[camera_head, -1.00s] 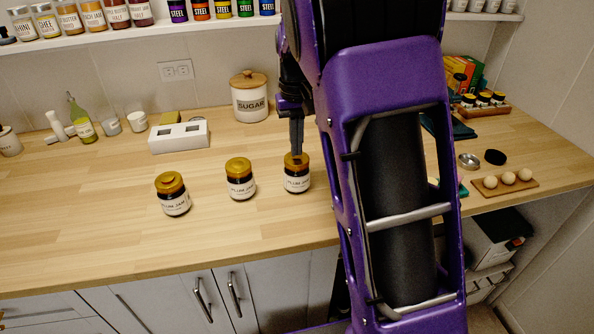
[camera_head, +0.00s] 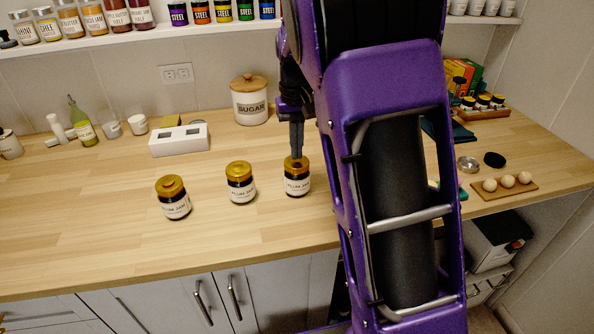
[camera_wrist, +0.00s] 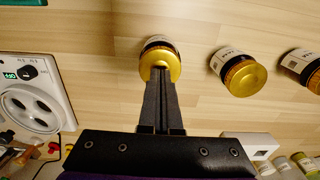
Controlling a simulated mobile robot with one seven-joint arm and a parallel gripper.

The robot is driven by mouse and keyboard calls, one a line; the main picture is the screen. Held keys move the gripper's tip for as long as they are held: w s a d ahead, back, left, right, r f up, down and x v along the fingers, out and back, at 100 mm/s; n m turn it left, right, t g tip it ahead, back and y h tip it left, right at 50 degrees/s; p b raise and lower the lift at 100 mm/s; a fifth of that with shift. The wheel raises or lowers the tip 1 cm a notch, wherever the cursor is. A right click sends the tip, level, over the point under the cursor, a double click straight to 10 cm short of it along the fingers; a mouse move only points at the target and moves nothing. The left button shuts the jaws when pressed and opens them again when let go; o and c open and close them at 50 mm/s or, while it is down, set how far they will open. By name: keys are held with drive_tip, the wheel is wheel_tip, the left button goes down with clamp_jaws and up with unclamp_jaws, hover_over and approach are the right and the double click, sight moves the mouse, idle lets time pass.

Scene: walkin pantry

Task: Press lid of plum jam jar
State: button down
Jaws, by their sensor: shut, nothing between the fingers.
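Three plum jam jars with gold lids and white labels stand in a row on the wooden counter: a left jar (camera_head: 174,205), a middle jar (camera_head: 241,188) and a right jar (camera_head: 297,184). My gripper (camera_head: 297,155) is shut and empty, pointing down at the lid of the right jar. In the wrist view, the closed fingertips (camera_wrist: 160,72) overlap that jar's gold lid (camera_wrist: 160,58). They seem to touch it or hover just above; I cannot tell which. The lid's near edge is partly hidden by the fingers. The other two jars (camera_wrist: 243,76) show at right there.
A sugar canister (camera_head: 250,103) and a white block (camera_head: 179,139) stand behind the jars. Eggs on a board (camera_head: 505,190) and small dishes lie at right. A shelf of jars runs above. The counter front-left is clear.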

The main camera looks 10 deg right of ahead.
drive_tip(key=shift+r+p, duration=1.75)
drive_tip(key=shift+r, duration=0.8)
